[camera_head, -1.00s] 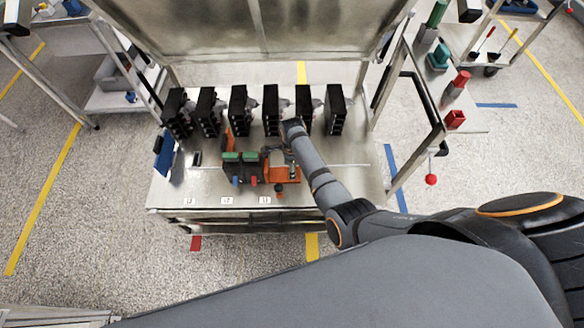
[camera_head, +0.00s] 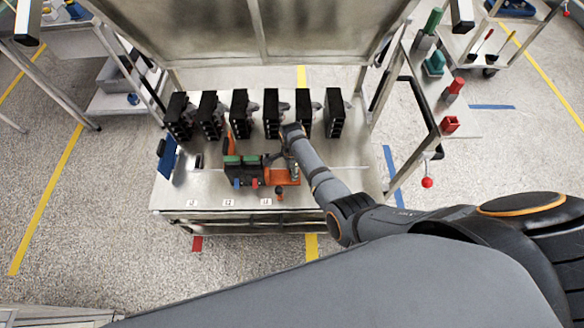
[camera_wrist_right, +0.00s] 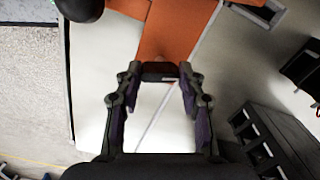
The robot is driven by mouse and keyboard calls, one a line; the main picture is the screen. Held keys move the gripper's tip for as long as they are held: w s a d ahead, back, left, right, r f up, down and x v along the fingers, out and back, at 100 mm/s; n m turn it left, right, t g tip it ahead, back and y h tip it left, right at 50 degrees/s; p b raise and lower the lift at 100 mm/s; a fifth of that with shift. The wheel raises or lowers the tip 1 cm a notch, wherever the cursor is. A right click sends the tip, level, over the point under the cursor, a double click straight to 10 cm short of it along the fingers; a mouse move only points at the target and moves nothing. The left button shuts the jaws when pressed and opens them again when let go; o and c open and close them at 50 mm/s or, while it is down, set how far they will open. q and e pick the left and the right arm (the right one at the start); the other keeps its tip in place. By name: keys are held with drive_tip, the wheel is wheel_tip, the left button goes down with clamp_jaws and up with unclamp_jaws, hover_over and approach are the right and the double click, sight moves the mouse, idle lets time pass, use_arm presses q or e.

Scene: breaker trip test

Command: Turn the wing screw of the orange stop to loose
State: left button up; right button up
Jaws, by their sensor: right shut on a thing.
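The orange stop (camera_head: 284,178) is on the bench at the right end of a dark fixture; its orange plate also shows at the top of the right wrist view (camera_wrist_right: 180,28). My right gripper (camera_head: 292,161) reaches down over it from the right. In the right wrist view my right gripper (camera_wrist_right: 162,76) has its fingertips on a small dark piece (camera_wrist_right: 160,70) at the orange plate's edge. This is probably the wing screw, but its shape and turn are hidden. My left gripper is not in view.
Several black breaker modules (camera_head: 240,112) stand in a row behind. The fixture carries green blocks (camera_head: 232,160) and red and blue parts. A dark ball knob (camera_head: 279,190) stands in front of the stop. The bench top (camera_head: 225,192) is bare at its front, with small white labels.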

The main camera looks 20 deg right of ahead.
drive_tip(key=n+p, duration=0.1)
drive_tip(key=n, duration=0.2)
drive_tip(key=shift+r+n, duration=0.1)
drive_tip(key=shift+n, duration=0.3)
drive_tip(key=n+p, duration=0.1)
drive_tip(key=n, duration=0.2)
drive_tip(key=shift+n+p, duration=0.3)
drive_tip(key=n, duration=0.3)
drive_tip(key=shift+n+p, duration=0.3)
drive_tip(key=shift+p, duration=0.1)
drive_tip(key=n, duration=0.4)
drive_tip(key=shift+n+p, duration=0.3)
drive_tip(key=shift+p, duration=0.05)
drive_tip(key=n, duration=0.3)
drive_tip(key=shift+n, duration=0.3)
drive_tip(key=n, duration=0.4)
drive_tip(key=shift+p, duration=0.35)
drive_tip(key=n, duration=0.5)
drive_tip(key=shift+s, duration=0.1)
drive_tip(key=shift+n, duration=1.8)
